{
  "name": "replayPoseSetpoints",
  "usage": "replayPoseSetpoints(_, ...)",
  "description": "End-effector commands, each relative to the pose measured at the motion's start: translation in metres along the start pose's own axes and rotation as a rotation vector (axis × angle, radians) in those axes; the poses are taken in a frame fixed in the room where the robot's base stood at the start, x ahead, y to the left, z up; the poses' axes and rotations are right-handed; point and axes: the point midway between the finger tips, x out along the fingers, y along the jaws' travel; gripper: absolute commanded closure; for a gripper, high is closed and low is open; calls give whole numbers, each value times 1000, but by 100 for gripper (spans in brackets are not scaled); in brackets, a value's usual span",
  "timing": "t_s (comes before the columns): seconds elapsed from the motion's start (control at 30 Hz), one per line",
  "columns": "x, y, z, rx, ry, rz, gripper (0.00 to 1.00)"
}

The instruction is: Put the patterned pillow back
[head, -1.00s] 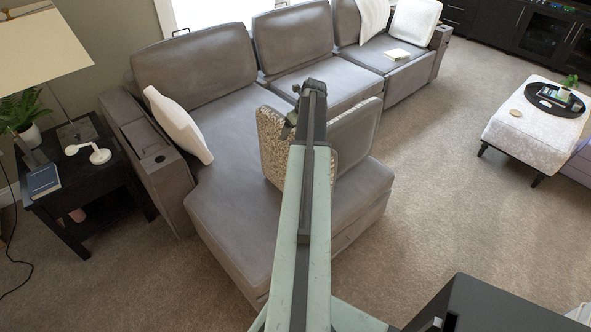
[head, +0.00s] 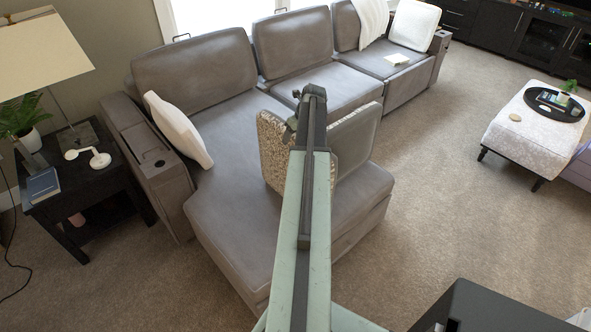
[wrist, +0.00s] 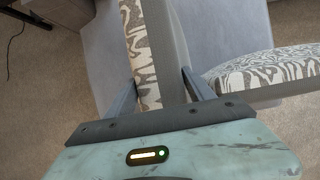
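The patterned pillow (head: 272,150), with a mottled brown-and-white face, stands upright on the chaise end of the grey sofa, partly hidden by my arm. In the wrist view the pillow (wrist: 143,40) shows a patterned face on the left and a grey side on the right. My gripper (wrist: 160,78) has one finger against each side of it and looks shut on it. In the head view my gripper (head: 310,95) is over the pillow's upper part, its fingers hard to see. A second cushion (head: 358,137), grey on its visible side, stands to the right; the wrist view shows its patterned face (wrist: 265,68).
The grey sofa (head: 225,110) has a white pillow (head: 178,130) on the left, another white pillow (head: 414,25) and a throw at the far end. A dark side table (head: 95,185) stands left, an ottoman (head: 515,130) right. Carpet between sofa and ottoman is clear.

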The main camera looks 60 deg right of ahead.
Motion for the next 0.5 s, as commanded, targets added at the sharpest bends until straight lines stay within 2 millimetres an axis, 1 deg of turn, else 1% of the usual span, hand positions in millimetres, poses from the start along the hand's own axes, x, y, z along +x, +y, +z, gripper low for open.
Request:
replayPoseSetpoints(0.03, 0, 0, 0, 0, 0, 0, 72)
replayPoseSetpoints(0.13, 0, 0, 0, 0, 0, 0, 100)
replayPoseSetpoints(0.37, 0, 0, 0, 0, 0, -1, 100)
replayPoseSetpoints(0.5, -4, 0, 2, 0, -1, -1, 100)
